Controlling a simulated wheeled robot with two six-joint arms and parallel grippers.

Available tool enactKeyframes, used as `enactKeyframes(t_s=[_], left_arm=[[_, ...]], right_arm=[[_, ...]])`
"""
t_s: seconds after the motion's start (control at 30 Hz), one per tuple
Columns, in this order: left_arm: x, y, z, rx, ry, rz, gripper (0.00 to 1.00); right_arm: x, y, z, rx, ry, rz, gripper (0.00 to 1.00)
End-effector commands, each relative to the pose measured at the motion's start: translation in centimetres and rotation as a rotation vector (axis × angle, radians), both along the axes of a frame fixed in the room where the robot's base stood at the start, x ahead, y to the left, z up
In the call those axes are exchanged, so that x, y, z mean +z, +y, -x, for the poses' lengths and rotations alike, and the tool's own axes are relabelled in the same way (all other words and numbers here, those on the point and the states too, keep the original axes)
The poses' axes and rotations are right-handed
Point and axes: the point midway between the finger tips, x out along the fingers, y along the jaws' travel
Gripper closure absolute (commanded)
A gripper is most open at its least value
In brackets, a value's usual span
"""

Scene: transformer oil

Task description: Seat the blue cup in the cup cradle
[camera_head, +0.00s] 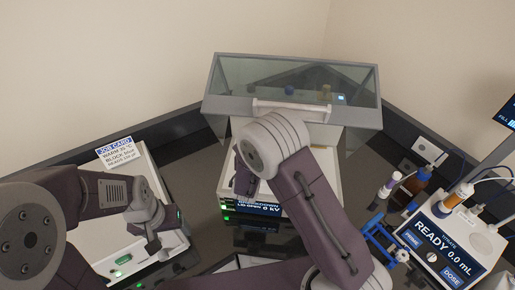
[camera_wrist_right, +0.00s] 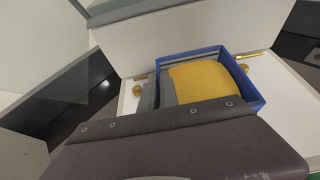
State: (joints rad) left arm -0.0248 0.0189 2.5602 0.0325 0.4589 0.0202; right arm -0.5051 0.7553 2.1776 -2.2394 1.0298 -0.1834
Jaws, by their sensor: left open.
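The blue cup (camera_wrist_right: 248,79) is a square, open-topped box with amber yellow inside. It shows in the right wrist view and is hidden behind my right arm in the head view. My right gripper (camera_wrist_right: 158,88) has its two grey fingers close together at the cup's left wall, with the wall between them. Brass pins (camera_wrist_right: 137,91) show on both sides of the cup, over a white surface. The cradle is mostly hidden, and I cannot tell whether the cup is down in it. My left gripper (camera_head: 153,240) is open and empty above the white unit at left.
The tester's clear lid (camera_head: 290,88) stands raised behind my right arm, with a pale handle bar (camera_head: 290,108). A job card (camera_head: 115,151) stands at left. The titrator (camera_head: 445,240), blue rack (camera_head: 380,240) and bottles are at right. Dark bench shows between units.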

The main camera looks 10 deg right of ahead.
Motion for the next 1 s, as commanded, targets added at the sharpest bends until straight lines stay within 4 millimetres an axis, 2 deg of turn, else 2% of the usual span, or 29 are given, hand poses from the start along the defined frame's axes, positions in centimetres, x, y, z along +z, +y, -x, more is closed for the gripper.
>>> enactKeyframes(t_s=[0.03,0.4,1.0], left_arm=[[-0.64,0.0,-0.01,0.0,0.0,0.0,0.26],[-1.37,0.0,-0.01,0.0,0.0,0.0,0.26],[-1.63,0.0,-0.01,0.0,0.0,0.0,0.26]], right_arm=[[-0.48,0.01,-0.06,0.0,-0.004,0.001,1.0],[-0.56,0.03,-0.04,0.001,-0.005,0.001,1.0],[-0.56,0.03,0.05,0.0,-0.004,0.001,1.0]])
